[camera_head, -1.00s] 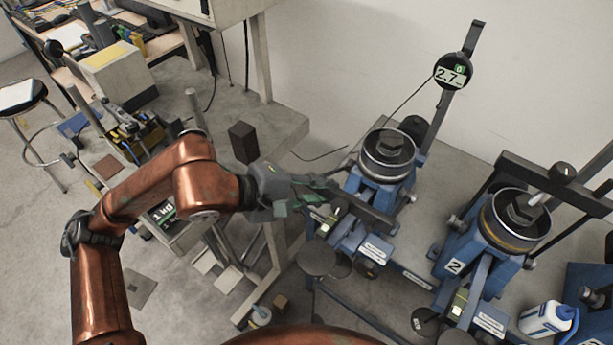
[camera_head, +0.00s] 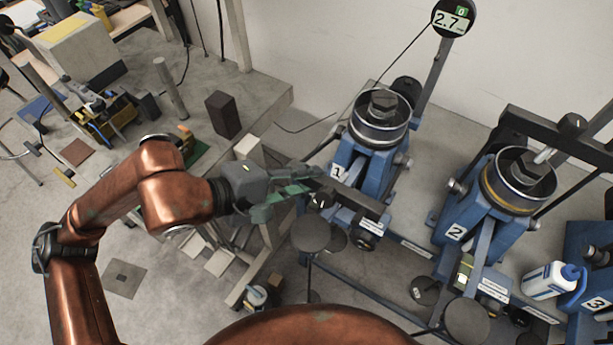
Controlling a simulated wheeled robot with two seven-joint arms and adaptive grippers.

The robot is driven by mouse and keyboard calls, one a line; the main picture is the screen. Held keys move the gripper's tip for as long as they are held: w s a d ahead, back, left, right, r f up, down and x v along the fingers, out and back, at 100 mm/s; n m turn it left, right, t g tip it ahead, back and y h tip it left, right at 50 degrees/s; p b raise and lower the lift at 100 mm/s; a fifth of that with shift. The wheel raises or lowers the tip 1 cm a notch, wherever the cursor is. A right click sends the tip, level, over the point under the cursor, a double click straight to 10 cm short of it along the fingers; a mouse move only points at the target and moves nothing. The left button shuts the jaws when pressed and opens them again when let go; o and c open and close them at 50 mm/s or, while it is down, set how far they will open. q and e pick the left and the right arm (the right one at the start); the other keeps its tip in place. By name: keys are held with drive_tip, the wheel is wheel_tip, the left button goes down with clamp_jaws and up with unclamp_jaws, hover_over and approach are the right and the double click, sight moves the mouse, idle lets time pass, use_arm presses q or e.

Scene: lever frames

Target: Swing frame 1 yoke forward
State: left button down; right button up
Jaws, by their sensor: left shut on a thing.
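Frame 1 (camera_head: 346,176) is a blue loading frame with a "1" label and a round metal cell (camera_head: 380,118) on top. Its yoke (camera_head: 357,201), a dark crossbar, lies low on the near side of the cell, clear of the cell's top. My left gripper (camera_head: 312,182) is shut on the yoke near its left end; the fingers partly hide that end. My right gripper is not in view.
A dial gauge (camera_head: 453,17) reading 2.7 is on a post behind frame 1. Round dark plates (camera_head: 310,233) sit close below the gripper. A white bottle (camera_head: 549,281) is at the right.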

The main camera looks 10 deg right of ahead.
use_arm(q)
drive_tip(key=c, duration=1.9)
unclamp_jaws()
drive_tip(key=shift+f, duration=0.2)
drive_tip(key=shift+c, duration=0.2)
drive_tip(key=shift+o, duration=0.9)
drive_tip(key=shift+r, duration=0.1)
drive_tip(key=v, duration=1.2)
drive_tip(key=shift+d, duration=0.1)
